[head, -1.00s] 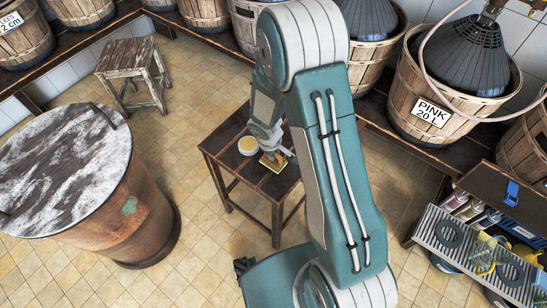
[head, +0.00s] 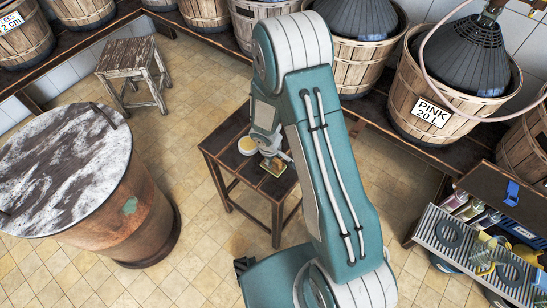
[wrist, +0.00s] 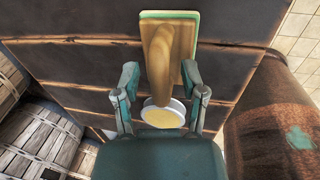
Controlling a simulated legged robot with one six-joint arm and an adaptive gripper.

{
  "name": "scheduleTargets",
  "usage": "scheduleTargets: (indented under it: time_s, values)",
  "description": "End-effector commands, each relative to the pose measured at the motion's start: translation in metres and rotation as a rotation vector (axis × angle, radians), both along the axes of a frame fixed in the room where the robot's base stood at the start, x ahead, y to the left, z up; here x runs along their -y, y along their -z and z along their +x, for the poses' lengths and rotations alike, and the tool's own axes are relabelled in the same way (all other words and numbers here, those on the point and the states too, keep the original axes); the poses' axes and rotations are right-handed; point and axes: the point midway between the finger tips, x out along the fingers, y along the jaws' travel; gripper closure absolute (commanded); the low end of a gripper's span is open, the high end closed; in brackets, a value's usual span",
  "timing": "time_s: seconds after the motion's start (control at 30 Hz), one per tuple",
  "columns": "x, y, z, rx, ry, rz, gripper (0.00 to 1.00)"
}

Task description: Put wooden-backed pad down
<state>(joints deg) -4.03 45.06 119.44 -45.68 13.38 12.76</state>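The wooden-backed pad (head: 275,165) lies on the small dark wooden table (head: 225,158). In the wrist view its curved wooden handle (wrist: 158,55) stands up from a flat wooden back (wrist: 180,35) with a green edge. My gripper (wrist: 160,88) is open, its fingers apart on either side of the line of the handle, with visible gaps. In the head view my gripper (head: 272,153) is just beside and above the pad, partly covering it. The pad's underside is hidden.
A round white tub (head: 247,146) with pale yellow contents stands on the table near the pad. A large rusty drum (head: 130,225) is at left and a worn stool (head: 130,75) behind. Baskets (head: 440,95) line the back bench.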

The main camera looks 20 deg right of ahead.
Motion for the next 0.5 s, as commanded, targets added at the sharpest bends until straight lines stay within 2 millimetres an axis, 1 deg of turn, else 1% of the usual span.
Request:
scheduleTargets:
  time_s: [0.17, 0.27, 0.37, 0.5]
  values:
    - [0.000, -0.001, 0.000, 0.000, 0.000, 0.000, 0.45]
    - [-0.001, -0.006, 0.000, 0.002, -0.001, 0.000, 0.45]
    - [-0.003, -0.019, -0.001, 0.004, 0.000, -0.001, 0.45]
    - [-0.007, -0.044, -0.004, 0.005, 0.000, 0.000, 0.45]
